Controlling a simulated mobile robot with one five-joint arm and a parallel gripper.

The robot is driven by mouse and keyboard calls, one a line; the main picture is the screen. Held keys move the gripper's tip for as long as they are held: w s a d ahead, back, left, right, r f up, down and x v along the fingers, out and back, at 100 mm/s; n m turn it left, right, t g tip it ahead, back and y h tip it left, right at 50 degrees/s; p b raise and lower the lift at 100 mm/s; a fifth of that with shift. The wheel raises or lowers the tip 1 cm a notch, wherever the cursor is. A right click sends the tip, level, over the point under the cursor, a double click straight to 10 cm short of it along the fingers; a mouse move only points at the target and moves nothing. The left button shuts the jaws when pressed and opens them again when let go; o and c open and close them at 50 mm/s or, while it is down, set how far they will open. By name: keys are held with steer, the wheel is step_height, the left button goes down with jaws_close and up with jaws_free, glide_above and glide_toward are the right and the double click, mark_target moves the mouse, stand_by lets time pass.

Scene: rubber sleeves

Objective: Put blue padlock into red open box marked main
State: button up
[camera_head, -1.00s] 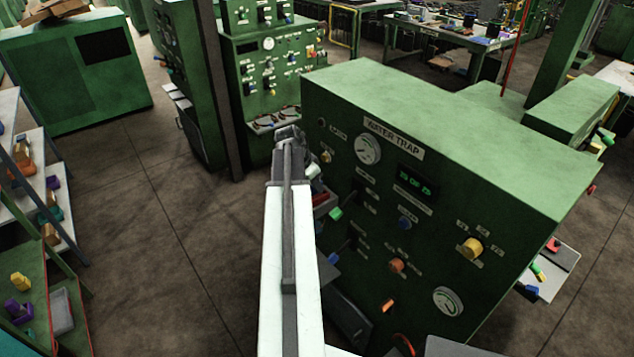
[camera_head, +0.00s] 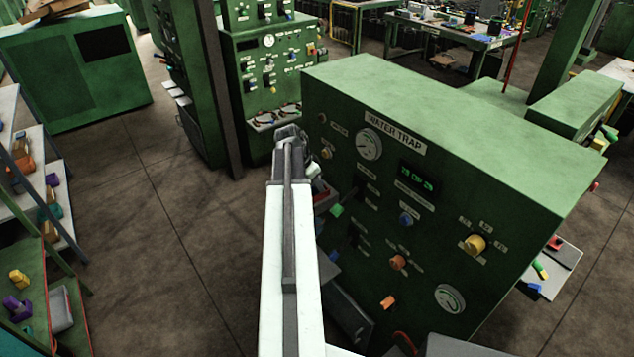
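My white arm reaches forward from the bottom centre, and its dark end with my gripper (camera_head: 290,135) is beside the left face of the green "WATER TRAP" cabinet. The fingers cannot be made out, so I cannot tell whether they are open or holding anything. A small red-edged box or tray (camera_head: 325,203) shows just right of the arm, against the cabinet, partly hidden by the arm. No "main" marking is readable on it. I cannot pick out a blue padlock in this view.
The green cabinet (camera_head: 450,140) with gauges and coloured knobs fills the right. Another green panel (camera_head: 270,75) stands ahead, near a dark post (camera_head: 218,90). Shelves with small coloured objects (camera_head: 40,190) stand at the left. Brown floor (camera_head: 140,230) is clear between them.

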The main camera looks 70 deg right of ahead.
steer(key=p+v, duration=0.6)
steer(key=v, duration=0.1)
steer(key=shift+a+r, duration=0.25)
steer(key=shift+r, duration=0.1)
